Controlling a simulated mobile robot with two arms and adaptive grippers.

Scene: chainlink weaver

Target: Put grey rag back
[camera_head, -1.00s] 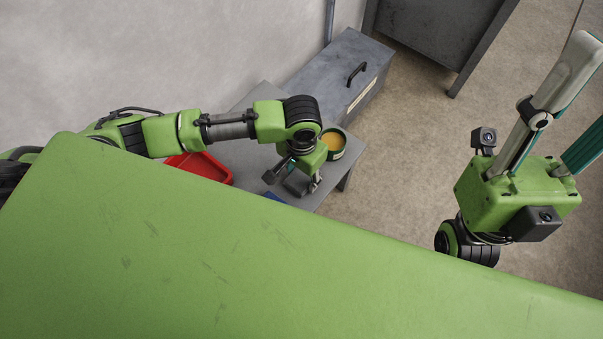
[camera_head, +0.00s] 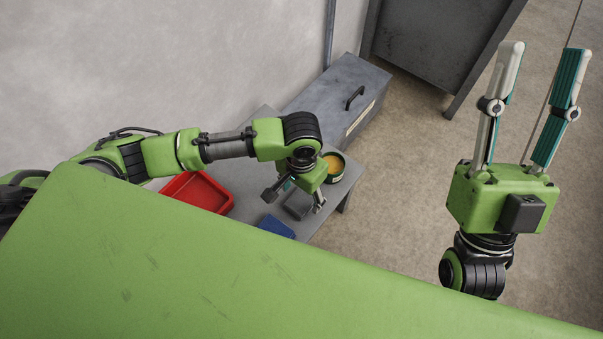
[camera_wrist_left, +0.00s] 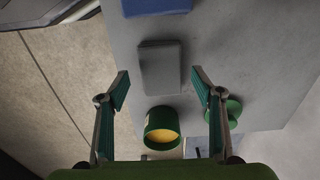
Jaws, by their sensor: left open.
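The grey rag (camera_head: 298,205), a small folded dark grey block, lies on the grey table (camera_wrist_left: 225,45). In the left wrist view the rag (camera_wrist_left: 160,67) sits flat between the fingertips in the picture, with space on both sides. My left gripper (camera_head: 295,198) is open above it, pointing down; its two teal-padded fingers (camera_wrist_left: 160,73) are spread wide and hold nothing. I cannot tell the exact height above the rag. My right gripper (camera_head: 542,60) is raised at the right, fingers up, wide apart and empty.
A blue folded cloth (camera_head: 278,227) lies near the rag. A red tray (camera_head: 183,190) stands left on the table. A green tin with orange contents (camera_head: 333,166) stands beside my gripper, with a green round piece (camera_wrist_left: 234,110) near it. A grey toolbox (camera_head: 318,92) is behind.

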